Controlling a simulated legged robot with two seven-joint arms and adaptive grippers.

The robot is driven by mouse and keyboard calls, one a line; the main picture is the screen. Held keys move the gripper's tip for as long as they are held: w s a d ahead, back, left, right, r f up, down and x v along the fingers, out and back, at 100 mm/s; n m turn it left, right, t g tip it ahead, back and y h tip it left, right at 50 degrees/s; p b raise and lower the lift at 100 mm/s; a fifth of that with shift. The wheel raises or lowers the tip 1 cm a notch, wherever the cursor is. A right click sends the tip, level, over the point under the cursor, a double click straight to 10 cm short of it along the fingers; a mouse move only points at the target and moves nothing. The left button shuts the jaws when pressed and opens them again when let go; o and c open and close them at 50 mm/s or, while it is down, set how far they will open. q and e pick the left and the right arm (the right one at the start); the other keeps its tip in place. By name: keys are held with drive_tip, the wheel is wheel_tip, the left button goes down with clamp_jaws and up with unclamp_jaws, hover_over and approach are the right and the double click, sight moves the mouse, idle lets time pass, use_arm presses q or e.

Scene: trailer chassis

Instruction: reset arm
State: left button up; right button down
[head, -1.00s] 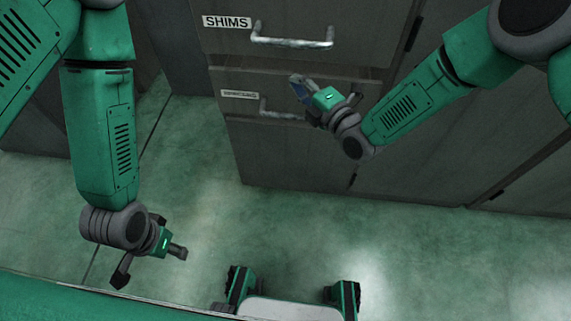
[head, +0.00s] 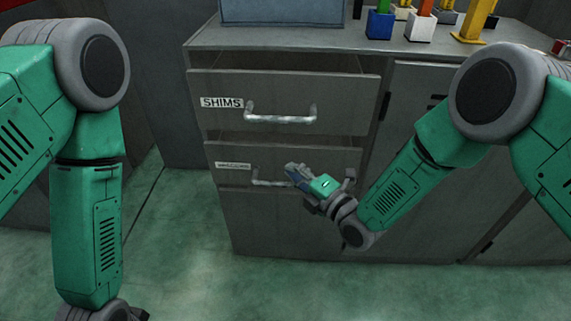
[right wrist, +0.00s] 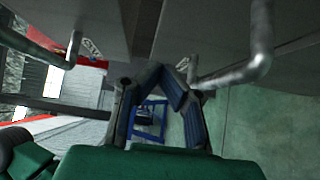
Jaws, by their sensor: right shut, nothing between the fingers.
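My right gripper (head: 292,168) is shut and empty, in front of the lower drawer (head: 228,153) by the right part of its handle (head: 262,182). I cannot tell whether it touches the handle. In the right wrist view its fingers (right wrist: 181,74) meet at the tips, and a metal bar handle (right wrist: 238,70) runs just to their right.
The drawer labelled SHIMS (head: 212,119) stands partly open above the lower drawer, which also shows a gap at its top. The cabinet top (head: 390,46) carries a grey case (head: 282,10) and several coloured holders (head: 380,24). Green floor (head: 185,235) lies free left of the cabinet.

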drive_tip(key=p+v, duration=0.2)
drive_tip(key=v, duration=0.5)
drive_tip(key=shift+s, duration=0.25)
